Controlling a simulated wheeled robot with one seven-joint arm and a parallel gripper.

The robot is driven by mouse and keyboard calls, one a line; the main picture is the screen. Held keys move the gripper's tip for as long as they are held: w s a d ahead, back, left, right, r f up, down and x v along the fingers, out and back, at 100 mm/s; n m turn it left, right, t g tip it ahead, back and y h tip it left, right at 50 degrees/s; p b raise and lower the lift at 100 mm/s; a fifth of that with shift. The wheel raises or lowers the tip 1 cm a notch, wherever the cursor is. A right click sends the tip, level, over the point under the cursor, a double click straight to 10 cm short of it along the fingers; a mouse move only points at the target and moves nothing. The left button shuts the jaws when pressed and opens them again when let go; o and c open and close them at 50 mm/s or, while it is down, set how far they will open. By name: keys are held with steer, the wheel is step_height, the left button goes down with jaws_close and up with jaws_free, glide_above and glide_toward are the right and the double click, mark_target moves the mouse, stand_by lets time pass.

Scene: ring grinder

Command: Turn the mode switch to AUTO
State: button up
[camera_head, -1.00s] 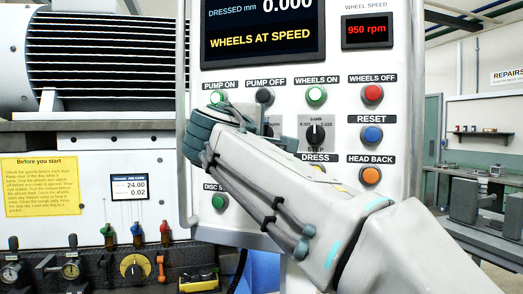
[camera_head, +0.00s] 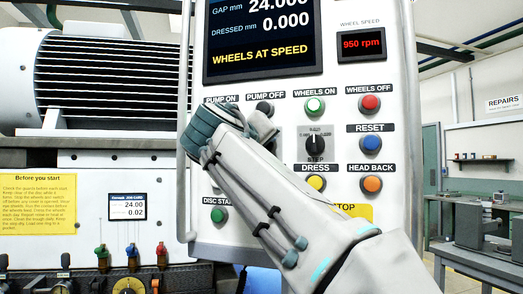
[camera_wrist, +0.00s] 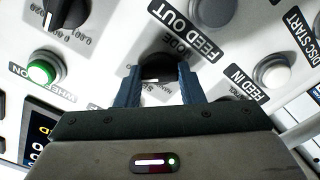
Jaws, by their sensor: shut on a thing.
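The mode switch (camera_wrist: 160,68) is a black knob on the light panel, under the label "MODE" in the wrist view. My gripper (camera_wrist: 158,84) has one blue finger on each side of the knob and is shut on it. A small white mark shows on the near edge of the knob. The switch's position words, AUTO included, are not readable, so its setting cannot be told. In the head view my gripper (camera_head: 262,128) and wrist are in front of the panel's left part and hide the mode switch.
Close by on the panel are the STEP dial (camera_head: 315,143), the green WHEELS ON button (camera_head: 315,105), the DRESS button (camera_head: 316,183) and the DISC START button (camera_head: 218,215). The display (camera_head: 262,40) reads "WHEELS AT SPEED".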

steer(key=shift+m, duration=0.3)
steer(key=o, duration=1)
steer(key=b+v, duration=0.1)
steer(key=v, duration=1.3)
steer(key=shift+w, duration=0.1)
